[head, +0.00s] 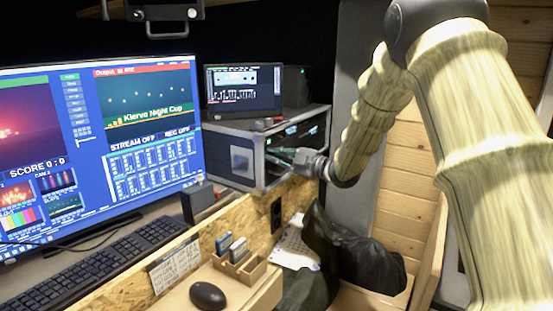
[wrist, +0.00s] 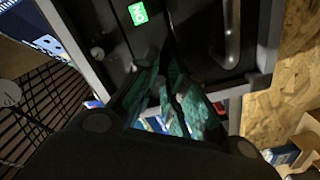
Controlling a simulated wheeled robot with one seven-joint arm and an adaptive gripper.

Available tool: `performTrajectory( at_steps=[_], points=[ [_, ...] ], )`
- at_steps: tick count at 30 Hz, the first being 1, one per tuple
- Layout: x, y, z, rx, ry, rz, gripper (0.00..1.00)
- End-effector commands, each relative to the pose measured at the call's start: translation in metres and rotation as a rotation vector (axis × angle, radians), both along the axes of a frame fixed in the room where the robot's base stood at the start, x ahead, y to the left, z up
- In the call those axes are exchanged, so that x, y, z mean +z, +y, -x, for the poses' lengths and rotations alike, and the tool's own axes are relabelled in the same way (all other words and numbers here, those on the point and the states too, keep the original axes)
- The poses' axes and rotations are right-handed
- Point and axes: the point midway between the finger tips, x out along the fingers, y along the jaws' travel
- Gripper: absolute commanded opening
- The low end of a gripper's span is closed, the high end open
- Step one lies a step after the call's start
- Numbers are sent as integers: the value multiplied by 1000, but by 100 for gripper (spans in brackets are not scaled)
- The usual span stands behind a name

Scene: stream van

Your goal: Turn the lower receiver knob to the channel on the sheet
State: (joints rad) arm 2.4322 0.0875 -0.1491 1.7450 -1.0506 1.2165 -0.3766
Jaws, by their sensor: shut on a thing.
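The receivers sit in a grey-edged rack case (head: 240,160) right of the big monitor. My gripper (head: 283,157) reaches into the open front of this case from the right. In the wrist view its dark teal fingers (wrist: 166,72) are close together at the receiver front. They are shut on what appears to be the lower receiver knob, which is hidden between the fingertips. A lit green display (wrist: 138,14) shows beyond the fingers; I cannot read its channel. A handwritten sheet (head: 176,266) is on the wooden panel below, too small to read.
A large monitor (head: 150,100), a keyboard (head: 95,270) and a mouse (head: 208,295) are on the left. A small screen (head: 243,90) stands on the case. A metal handle (wrist: 231,35) is close right of the fingers. A dark bag (head: 350,250) lies below my arm.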

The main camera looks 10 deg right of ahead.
Motion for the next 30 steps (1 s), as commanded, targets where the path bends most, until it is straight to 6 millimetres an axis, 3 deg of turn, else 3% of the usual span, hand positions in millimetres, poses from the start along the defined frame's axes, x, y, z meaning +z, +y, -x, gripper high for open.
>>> performTrajectory(
  at_steps=[7,8,9,20,30],
  points=[
    [-2,-1,0,-2,4,1,0],
    [-2,-1,0,-2,4,1,17],
    [-2,-1,0,-2,4,0,23],
    [-1,-1,1,1,2,-1,23],
    [-1,-34,33,-2,3,-3,23]
  ],
)
